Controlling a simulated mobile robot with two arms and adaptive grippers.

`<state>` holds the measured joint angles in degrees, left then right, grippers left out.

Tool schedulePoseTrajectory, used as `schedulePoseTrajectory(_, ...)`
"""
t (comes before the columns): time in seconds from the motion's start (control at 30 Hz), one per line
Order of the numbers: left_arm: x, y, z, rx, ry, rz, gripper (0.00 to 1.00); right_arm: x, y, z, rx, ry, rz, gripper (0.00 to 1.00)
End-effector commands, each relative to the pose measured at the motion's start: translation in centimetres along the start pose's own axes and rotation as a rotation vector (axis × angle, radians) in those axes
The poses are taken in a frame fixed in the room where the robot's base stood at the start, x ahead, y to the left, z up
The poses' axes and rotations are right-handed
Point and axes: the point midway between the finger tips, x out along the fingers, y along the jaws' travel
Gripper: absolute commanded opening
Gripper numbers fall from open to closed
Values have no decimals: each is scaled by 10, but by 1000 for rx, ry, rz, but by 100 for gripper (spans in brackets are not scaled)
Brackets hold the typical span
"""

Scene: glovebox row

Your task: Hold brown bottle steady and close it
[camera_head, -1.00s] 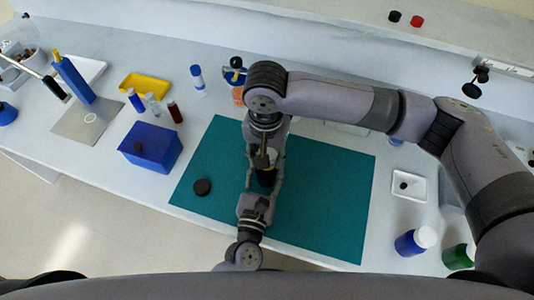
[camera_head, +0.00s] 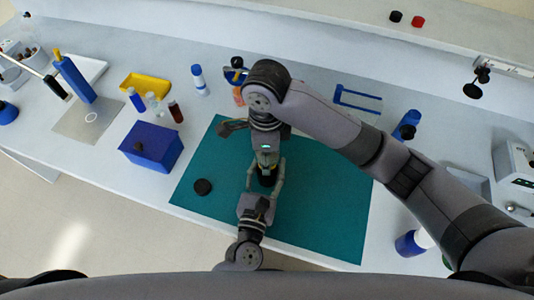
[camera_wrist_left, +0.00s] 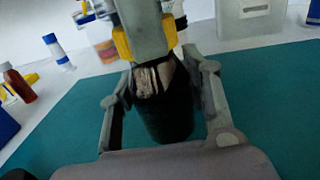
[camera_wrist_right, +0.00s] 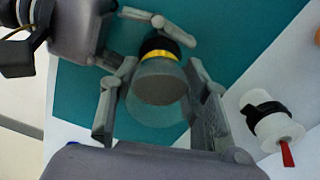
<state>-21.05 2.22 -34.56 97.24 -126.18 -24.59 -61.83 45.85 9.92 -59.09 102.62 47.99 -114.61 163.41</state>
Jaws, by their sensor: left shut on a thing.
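The brown bottle (camera_wrist_left: 165,112), very dark, stands between the fingers of my left gripper (camera_wrist_left: 160,95), which is shut on its body. In the head view my left gripper (camera_head: 262,182) is at the middle of the teal mat (camera_head: 320,200). In the right wrist view a yellow band and a rounded grey top (camera_wrist_right: 160,82) show above the dark body. The fingers of my right gripper (camera_wrist_right: 160,75) are on both sides of this top; whether they touch it is unclear.
A blue box (camera_head: 152,147), a yellow tray (camera_head: 146,84) and several small vials stand left of the mat. A blue bottle with a white cap (camera_head: 408,243) stands at the right. The mat's right half is clear below my right arm.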

Motion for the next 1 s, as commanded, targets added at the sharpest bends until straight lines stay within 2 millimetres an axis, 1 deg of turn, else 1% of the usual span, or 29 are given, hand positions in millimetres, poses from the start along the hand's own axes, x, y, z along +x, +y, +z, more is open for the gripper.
schedulePoseTrajectory(0.03,0,0,-1,0,2,-1,0,0,0,0,0,0,0,47)
schedulePoseTrajectory(0.23,0,0,-1,0,2,-1,0,0,0,0,-1,0,0,60)
schedulePoseTrajectory(0.53,0,0,-1,0,2,-1,0,-1,0,0,-2,1,-1,60)
schedulePoseTrajectory(0.57,0,0,-1,0,2,0,0,-3,-1,0,-2,1,-2,60)
schedulePoseTrajectory(0.83,0,0,-1,0,1,0,0,-38,-1,-1,-3,1,-5,60)
schedulePoseTrajectory(1.0,0,0,-1,0,1,0,0,-45,0,-1,-2,2,1,60)
